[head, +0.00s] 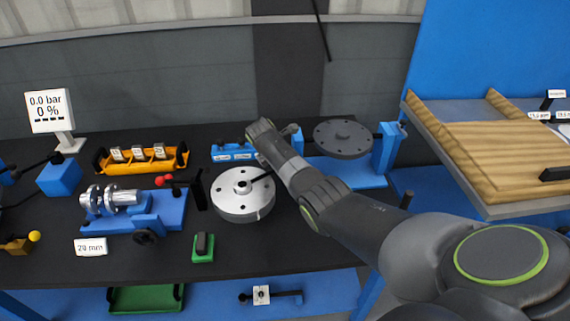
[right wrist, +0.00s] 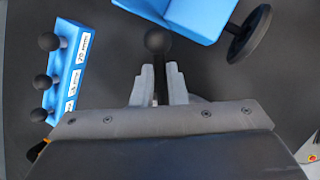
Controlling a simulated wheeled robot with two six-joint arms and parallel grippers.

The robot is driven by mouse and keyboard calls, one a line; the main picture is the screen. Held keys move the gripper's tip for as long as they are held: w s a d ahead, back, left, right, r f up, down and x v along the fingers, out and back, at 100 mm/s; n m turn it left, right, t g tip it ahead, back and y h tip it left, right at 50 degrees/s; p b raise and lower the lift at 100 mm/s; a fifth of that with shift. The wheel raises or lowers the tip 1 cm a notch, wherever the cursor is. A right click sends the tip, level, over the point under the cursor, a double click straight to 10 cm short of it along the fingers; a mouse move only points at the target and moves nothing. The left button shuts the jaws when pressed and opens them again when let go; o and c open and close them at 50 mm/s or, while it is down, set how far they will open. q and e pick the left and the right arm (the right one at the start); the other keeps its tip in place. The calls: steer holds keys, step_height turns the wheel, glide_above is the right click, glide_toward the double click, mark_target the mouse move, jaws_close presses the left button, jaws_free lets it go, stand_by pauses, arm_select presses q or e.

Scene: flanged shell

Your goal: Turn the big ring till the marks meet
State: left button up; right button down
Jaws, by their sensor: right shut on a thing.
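A silver flanged disc (head: 230,204) with bolt holes, likely the big ring, lies flat on the black table in the head view. A thin black rod (head: 262,177) reaches over its top towards my right arm. No marks can be made out on it. In the right wrist view my right gripper (right wrist: 158,75) is shut on a black rod with a ball knob (right wrist: 156,40). A dark grey disc (head: 343,138) stands on a blue fixture behind. My left gripper is not in view.
A blue rack (head: 234,153) stands behind the silver disc; it shows with black knobs in the wrist view (right wrist: 72,70). A blue vice (head: 150,222), an orange tray (head: 143,160) and a green block (head: 203,250) are nearby. The front right of the table is clear.

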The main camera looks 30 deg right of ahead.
steer(key=c, duration=1.5)
jaws_free()
steer(key=shift+o, duration=0.2)
steer(key=b+v, duration=0.1)
steer(key=v, duration=1.6)
steer(key=shift+a+r, duration=0.15)
